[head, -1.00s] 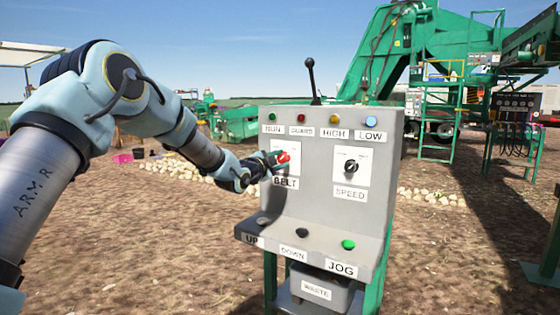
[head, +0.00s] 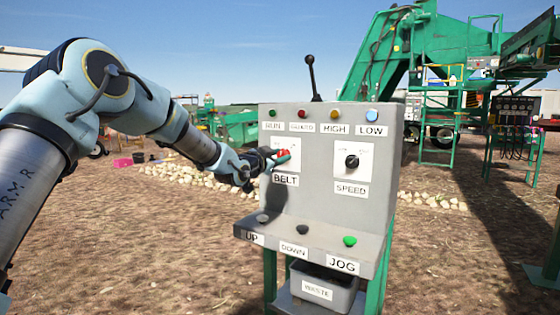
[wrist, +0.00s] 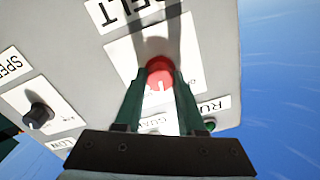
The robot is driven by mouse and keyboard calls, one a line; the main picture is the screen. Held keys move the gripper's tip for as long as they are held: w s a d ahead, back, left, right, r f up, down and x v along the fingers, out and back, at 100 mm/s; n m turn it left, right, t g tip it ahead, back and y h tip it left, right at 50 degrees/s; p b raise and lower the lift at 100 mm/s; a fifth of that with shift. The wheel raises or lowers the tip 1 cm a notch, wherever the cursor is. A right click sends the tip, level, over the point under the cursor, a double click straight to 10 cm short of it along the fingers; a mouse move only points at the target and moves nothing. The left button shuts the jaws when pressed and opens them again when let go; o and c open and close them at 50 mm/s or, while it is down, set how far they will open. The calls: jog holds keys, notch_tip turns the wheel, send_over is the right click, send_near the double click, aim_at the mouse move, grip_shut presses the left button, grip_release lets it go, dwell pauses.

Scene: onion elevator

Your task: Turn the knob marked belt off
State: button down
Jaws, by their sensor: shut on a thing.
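The red belt knob (head: 283,155) sits on a white plate above the BELT label (head: 285,180), on the left of the grey control panel (head: 320,215). My gripper (head: 276,158) reaches it from the left and is shut on it. In the wrist view, the two green fingers lie on either side of the round red knob (wrist: 159,70). A white mark on the knob points down in that picture, where the panel lettering appears upside down. The fingers and their mount hide part of the plate and its markings.
The black speed knob (head: 352,161) is to the right on the same panel. A lever (head: 312,75) stands on top. UP, DOWN and JOG buttons (head: 349,241) are on the ledge, above a grey waste bin (head: 322,287). Green machinery stands behind; bare ground surrounds the panel.

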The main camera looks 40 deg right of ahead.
jog(key=n+b, duration=0.1)
jog(key=n, duration=0.9)
jog(key=shift+w+f+n, duration=0.1)
jog(key=shift+f+n, duration=0.05)
jog(key=shift+n, duration=0.55)
jog(key=c, duration=0.5)
grip_release()
jog(key=b+v, duration=0.2)
jog(key=v, duration=0.9)
